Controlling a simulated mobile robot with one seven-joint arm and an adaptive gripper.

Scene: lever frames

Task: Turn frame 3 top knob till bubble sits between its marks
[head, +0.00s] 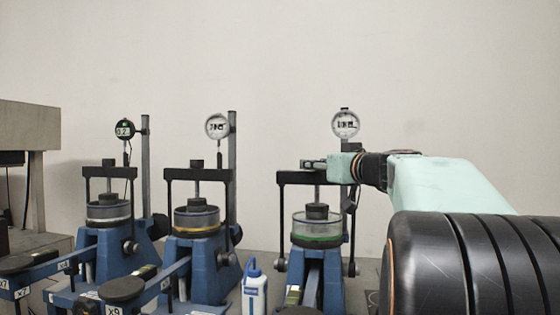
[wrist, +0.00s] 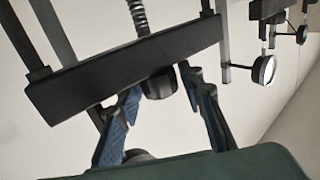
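The rightmost lever frame, taken as frame 3, has a black crossbar (head: 300,178) over a clear cell with a green ring (head: 317,238). My gripper (head: 313,163) is at the top of this crossbar in the head view and hides the knob there. In the wrist view a dark knob (wrist: 160,84) shows at the crossbar's edge (wrist: 120,70). My gripper's blue-padded fingers (wrist: 163,88) stand apart on either side of it, seemingly without pressing on it. A small greenish vial (head: 292,295) sits on the lever below; its bubble and marks are too small to read.
A round dial gauge (head: 345,123) stands just behind and above my gripper. Two similar frames stand to the left, a middle one (head: 197,220) and a left one (head: 109,213). A white bottle with a blue cap (head: 254,292) stands beside the rightmost frame.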

